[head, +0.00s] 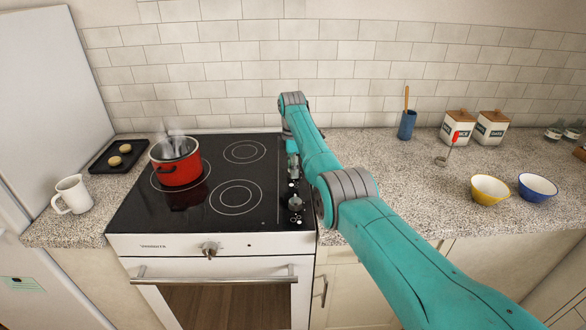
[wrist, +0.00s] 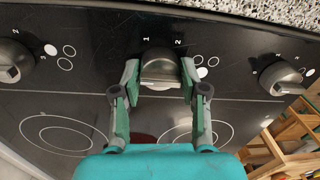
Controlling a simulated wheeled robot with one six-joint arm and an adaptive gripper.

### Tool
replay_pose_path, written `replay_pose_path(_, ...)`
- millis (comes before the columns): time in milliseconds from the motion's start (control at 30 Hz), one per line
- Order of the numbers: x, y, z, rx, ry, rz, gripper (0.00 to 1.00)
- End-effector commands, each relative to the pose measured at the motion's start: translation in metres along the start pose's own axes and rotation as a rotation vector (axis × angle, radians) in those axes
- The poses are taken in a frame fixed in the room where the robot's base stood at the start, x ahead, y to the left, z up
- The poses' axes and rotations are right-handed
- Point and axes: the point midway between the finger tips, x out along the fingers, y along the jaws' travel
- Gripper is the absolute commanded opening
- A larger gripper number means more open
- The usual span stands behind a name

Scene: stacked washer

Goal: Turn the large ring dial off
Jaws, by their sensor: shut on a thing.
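A row of grey dials sits on the black cooktop's control strip. In the wrist view my gripper (wrist: 159,78) is shut on the middle dial (wrist: 160,60), a finger on each side of it. Numerals 1 and 2 are printed by this dial, and a filled white dot with outlined circles is to its right. Another dial (wrist: 12,62) is at the left and one (wrist: 282,78) at the right, both untouched. In the head view the gripper is partly hidden by my arm, over the strip at the cooktop's right edge. A nearer dial (head: 295,203) shows there.
A red pot (head: 180,170) with steam above it stands on the cooktop (head: 130,210) at the left. The oven dial (head: 209,249) is on the front. A yellow bowl (head: 489,190) and blue bowl (head: 537,188) are on the right counter. The counter behind my arm has free room.

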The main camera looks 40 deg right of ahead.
Motion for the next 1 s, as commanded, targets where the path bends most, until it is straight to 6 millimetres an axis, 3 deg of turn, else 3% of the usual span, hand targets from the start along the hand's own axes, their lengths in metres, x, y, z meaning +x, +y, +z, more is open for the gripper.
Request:
replay_pose_path(633, -0.0004, 0.0009, 0.0009, -0.046, -0.004, 0.004, 0.08)
replay_pose_path(667, -0.0004, 0.0010, 0.0009, -0.046, -0.004, 0.005, 0.51)
replay_pose_path(733, -0.0005, 0.0009, 0.0008, -0.046, -0.004, 0.004, 0.67)
replay_pose_path(1000, -0.0005, 0.0005, 0.0001, -0.046, -0.003, 0.002, 0.67)
